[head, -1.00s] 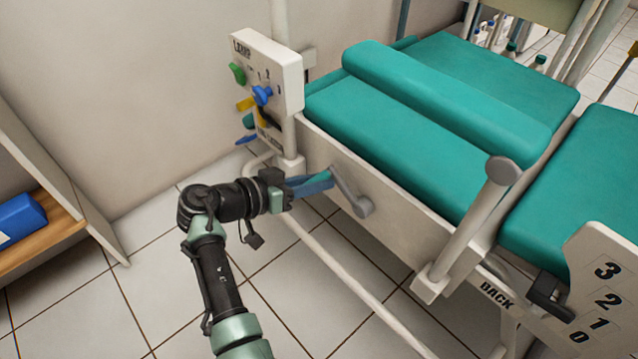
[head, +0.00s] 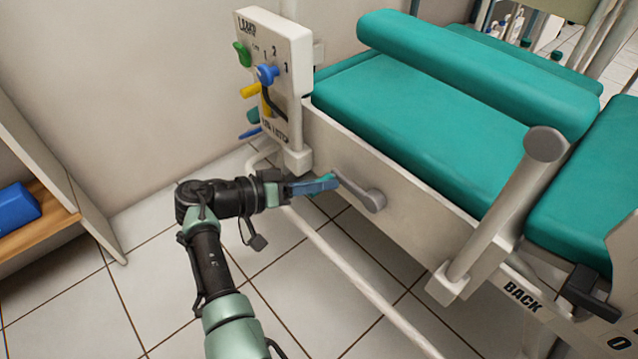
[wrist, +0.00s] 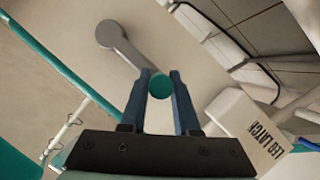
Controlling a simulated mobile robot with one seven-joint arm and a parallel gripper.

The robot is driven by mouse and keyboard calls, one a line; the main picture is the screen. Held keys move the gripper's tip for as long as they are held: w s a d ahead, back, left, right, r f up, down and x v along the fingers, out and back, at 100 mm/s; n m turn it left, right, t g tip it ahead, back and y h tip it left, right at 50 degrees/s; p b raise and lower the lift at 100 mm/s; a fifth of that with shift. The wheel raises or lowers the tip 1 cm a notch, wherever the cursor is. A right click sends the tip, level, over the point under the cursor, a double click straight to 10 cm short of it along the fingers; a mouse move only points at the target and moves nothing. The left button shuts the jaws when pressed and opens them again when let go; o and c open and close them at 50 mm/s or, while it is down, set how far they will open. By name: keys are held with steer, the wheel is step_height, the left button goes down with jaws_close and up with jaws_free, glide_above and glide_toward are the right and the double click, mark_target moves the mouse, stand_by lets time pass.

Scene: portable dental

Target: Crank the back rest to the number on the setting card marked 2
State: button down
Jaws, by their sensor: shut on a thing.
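The crank (head: 367,197) is a grey arm on the side rail of the teal couch (head: 425,105). Its hub also shows in the wrist view (wrist: 108,34). Its round teal handle (wrist: 160,86) sits between my blue fingers in the wrist view. My gripper (head: 323,185) is shut on this handle, left of the hub in the head view. The scale plate (head: 622,320) marked BACK shows at the lower right edge, with a 0 visible and its upper numbers cut off. A dark pointer (head: 591,292) is beside it. I see no setting card.
A white panel (head: 275,70) marked with numbers and a leg latch label stands above my gripper, with coloured knobs. A white post (head: 500,215) rises right of the crank. A low white rail (head: 365,285) runs beneath. A shelf (head: 45,235) is at left; tiled floor lies between.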

steer(key=shift+f, duration=0.1)
steer(key=c, duration=0.6)
jaws_free()
steer(key=shift+c, duration=0.2)
steer(key=p+v, duration=0.5)
steer(key=v, duration=0.8)
